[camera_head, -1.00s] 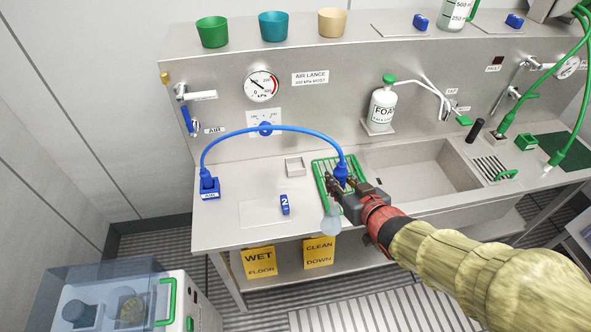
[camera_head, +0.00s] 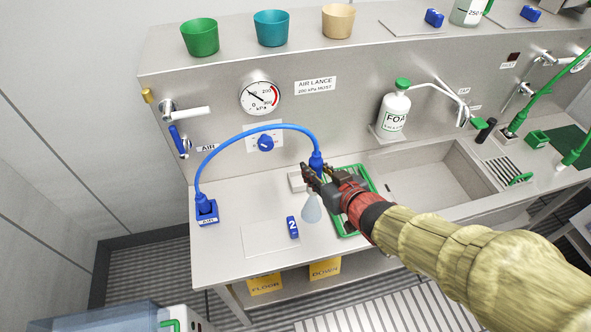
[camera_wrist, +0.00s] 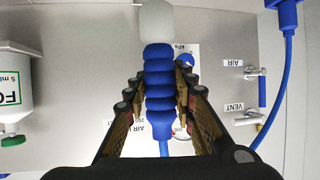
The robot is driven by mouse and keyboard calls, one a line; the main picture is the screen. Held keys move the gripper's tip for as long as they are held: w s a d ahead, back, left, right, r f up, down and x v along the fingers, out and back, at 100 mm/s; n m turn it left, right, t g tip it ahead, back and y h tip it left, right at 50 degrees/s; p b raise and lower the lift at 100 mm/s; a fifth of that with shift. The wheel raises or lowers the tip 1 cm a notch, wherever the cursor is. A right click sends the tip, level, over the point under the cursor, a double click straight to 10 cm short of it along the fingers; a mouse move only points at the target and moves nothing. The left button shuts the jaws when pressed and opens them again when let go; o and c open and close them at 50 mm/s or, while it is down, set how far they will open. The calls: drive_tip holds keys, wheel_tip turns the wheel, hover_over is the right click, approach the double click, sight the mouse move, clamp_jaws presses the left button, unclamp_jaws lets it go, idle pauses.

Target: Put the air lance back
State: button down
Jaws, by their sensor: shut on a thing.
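My gripper (camera_head: 312,172) is shut on the blue ribbed handle of the air lance (camera_head: 317,160). Its pale rounded tip (camera_head: 311,209) hangs below the fingers, over the bench. In the wrist view the ribbed handle (camera_wrist: 159,85) lies between both fingers, with the whitish tip (camera_wrist: 156,20) beyond them.
A small metal tray (camera_head: 295,181) stands behind the gripper. A blue tag marked 2 (camera_head: 292,227) and a pale plate (camera_head: 262,240) lie left of it. A foam bottle (camera_head: 395,110) and sink (camera_head: 430,180) are to the right. The back panel has a gauge (camera_head: 261,97) and a blue knob (camera_head: 265,143).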

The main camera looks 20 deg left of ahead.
drive_tip(key=shift+w+a+f+b, duration=1)
drive_tip(key=shift+w+a+f, duration=0.2)
drive_tip(key=shift+w+f, duration=0.75)
drive_tip(key=shift+w+a+f+b, duration=1.15)
drive_tip(key=shift+w+f, duration=0.5)
drive_tip(key=shift+f, duration=0.55)
drive_tip(key=shift+w+a+f+b, duration=0.9)
drive_tip(key=shift+w+a+f, duration=0.35)
drive_tip(key=shift+w+f, duration=0.7)
drive_tip(key=shift+s+f, duration=0.15)
drive_tip(key=shift+s, duration=0.05)
drive_tip(key=shift+f, duration=0.15)
drive_tip(key=c, duration=1.5)
unclamp_jaws()
